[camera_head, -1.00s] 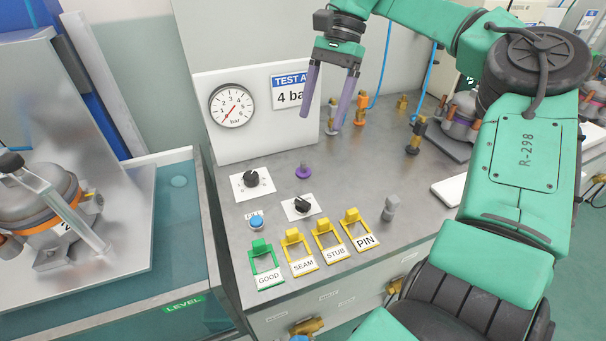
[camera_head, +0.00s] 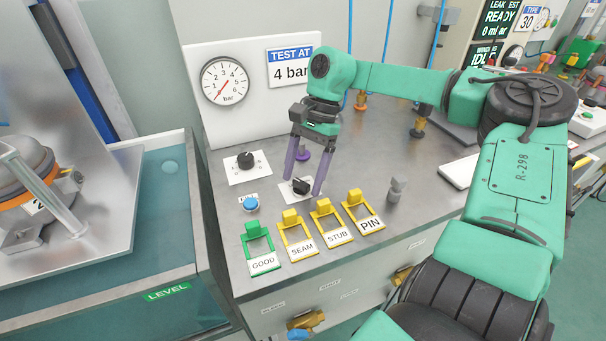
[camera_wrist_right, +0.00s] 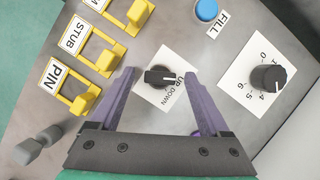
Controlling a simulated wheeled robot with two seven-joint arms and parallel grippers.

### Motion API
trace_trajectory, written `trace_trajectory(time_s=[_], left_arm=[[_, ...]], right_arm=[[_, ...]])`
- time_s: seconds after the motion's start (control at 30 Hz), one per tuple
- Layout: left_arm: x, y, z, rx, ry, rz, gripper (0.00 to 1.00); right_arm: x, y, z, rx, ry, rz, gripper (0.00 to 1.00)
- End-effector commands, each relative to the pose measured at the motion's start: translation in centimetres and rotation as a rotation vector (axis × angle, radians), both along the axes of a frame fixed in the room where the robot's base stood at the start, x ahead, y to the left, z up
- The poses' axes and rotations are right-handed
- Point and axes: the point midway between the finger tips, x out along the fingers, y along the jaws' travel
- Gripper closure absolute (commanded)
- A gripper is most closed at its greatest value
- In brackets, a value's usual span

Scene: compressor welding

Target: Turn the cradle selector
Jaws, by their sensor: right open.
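The cradle selector is a black knob (camera_head: 301,187) on a small white plate on the grey bench top. The right wrist view shows the selector (camera_wrist_right: 160,76) with UP and DOWN printed on its plate (camera_wrist_right: 172,98). My right gripper (camera_head: 303,184) points down, its two purple fingers spread on either side of the knob. In the right wrist view the fingers of my right gripper (camera_wrist_right: 160,73) stand apart from the knob, with a gap on both sides. The left gripper is not in view.
A numbered black knob (camera_head: 245,160) and a blue FILL button (camera_head: 251,204) lie left of the selector. A green GOOD holder (camera_head: 258,240) and yellow SEAM, STUB and PIN (camera_head: 357,205) holders line the front. A gauge panel (camera_head: 265,110) stands behind.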

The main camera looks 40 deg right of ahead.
Motion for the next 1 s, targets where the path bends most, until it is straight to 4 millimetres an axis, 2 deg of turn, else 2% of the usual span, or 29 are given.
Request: trace_trajectory(time_s=[0.2,0.27,0.4,0.43,0.77,1.0], left_arm=[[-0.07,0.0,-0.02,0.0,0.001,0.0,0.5],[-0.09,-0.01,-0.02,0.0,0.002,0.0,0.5],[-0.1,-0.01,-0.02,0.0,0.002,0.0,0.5],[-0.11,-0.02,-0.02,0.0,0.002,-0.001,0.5],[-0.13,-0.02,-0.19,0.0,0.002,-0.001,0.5],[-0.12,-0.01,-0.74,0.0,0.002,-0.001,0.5]], right_arm=[[0.0,0.01,-0.11,0.0,0.0,-0.001,0.2],[0.0,0.01,-0.1,0.0,0.0,-0.001,0.39],[0.0,0.01,-0.09,0.0,0.0,0.0,0.93],[0.0,0.0,-0.09,0.0,0.0,0.0,1.0],[-0.02,-0.02,-0.12,0.0,-0.001,-0.035,1.0],[-0.01,0.0,-0.14,0.002,-0.004,-0.156,1.0]])
